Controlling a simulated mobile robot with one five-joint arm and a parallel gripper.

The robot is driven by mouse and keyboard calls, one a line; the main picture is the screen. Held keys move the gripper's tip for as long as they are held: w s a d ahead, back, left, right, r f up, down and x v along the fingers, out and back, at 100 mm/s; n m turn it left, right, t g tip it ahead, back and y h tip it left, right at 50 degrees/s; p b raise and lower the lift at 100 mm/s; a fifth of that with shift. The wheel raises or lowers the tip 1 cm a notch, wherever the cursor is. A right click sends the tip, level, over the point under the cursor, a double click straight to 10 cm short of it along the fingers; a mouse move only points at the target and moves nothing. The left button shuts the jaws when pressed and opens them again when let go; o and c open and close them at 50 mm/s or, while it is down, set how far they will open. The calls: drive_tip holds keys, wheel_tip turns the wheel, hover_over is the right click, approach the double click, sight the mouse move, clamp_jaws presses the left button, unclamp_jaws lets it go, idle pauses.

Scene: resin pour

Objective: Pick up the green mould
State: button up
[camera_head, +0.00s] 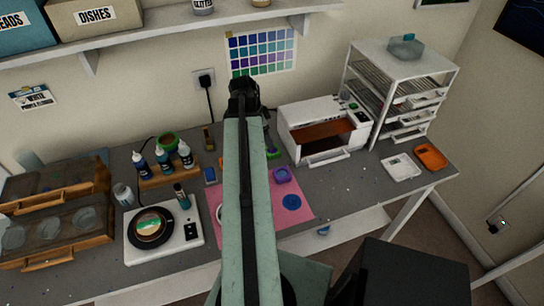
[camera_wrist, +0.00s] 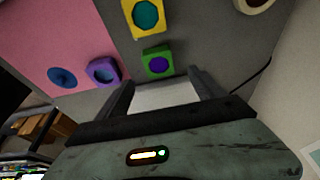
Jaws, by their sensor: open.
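The green mould (camera_wrist: 146,70) is a small square block with a purple round centre, lying on the grey bench in the wrist view. In the head view only part of the green mould (camera_head: 273,154) shows, to the right of my arm, which hides the rest. My gripper (camera_wrist: 162,78) is open, its two dark fingers pointing toward the green mould, with nothing between them. The mould appears just beyond the fingertips; I cannot tell the height gap. In the head view my gripper is at the far end of my arm and its fingers are not clear.
A purple mould (camera_wrist: 103,71) and a blue disc (camera_wrist: 62,77) lie on the pink mat (camera_wrist: 45,30). A yellow mould (camera_wrist: 143,33) with a teal centre lies beyond the green one. A white oven-like box (camera_head: 323,122) stands to the right; a bottle rack (camera_head: 167,177) to the left.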

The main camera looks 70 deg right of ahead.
sight(270, 156)
drive_tip(key=b+x, duration=0.7)
drive_tip(key=x, duration=0.1)
drive_tip(key=shift+a, duration=0.15)
drive_tip(key=shift+r, duration=0.15)
drive_tip(key=c, duration=1.4)
